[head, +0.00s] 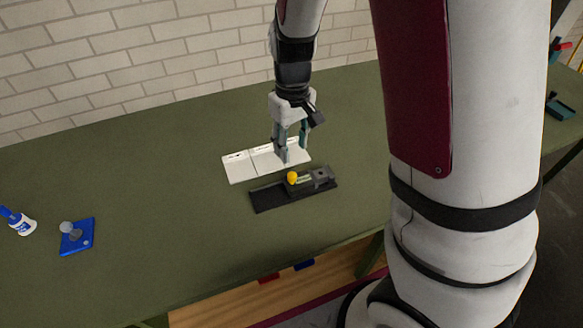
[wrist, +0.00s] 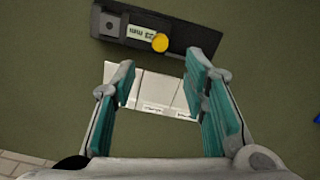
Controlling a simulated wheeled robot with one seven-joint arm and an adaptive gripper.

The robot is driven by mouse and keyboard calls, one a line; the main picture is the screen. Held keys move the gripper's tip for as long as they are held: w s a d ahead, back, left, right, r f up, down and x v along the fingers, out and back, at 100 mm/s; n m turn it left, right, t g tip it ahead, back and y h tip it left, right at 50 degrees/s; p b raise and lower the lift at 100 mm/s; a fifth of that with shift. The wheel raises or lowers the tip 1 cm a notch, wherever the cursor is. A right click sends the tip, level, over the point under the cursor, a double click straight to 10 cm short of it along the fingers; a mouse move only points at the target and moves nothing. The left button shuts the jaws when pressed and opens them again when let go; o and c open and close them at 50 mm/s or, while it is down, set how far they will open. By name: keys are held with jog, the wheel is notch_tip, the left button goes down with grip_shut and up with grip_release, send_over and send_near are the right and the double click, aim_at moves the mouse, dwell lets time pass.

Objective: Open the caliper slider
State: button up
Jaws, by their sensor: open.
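The caliper slider is a dark block on a black base (head: 266,198), with a yellow knob (head: 292,177) and a small pale display label (head: 304,179). In the wrist view the black base (wrist: 190,42) lies at the top, beyond my fingertips, with the yellow knob (wrist: 160,42) near its middle and the display (wrist: 140,32) to the knob's left. My gripper (head: 292,157) is open and empty, pointing down over the white plate behind the caliper. In the wrist view its teal-padded fingers (wrist: 160,75) stand wide apart, short of the knob.
The green tabletop (head: 170,190) between is clear. A brick wall (head: 130,65) stands behind.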

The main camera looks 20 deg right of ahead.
aim_at(292, 175)
notch_tip(292, 175, down, 10)
jog(key=shift+f, duration=0.1)
dwell(0.4)
grip_shut()
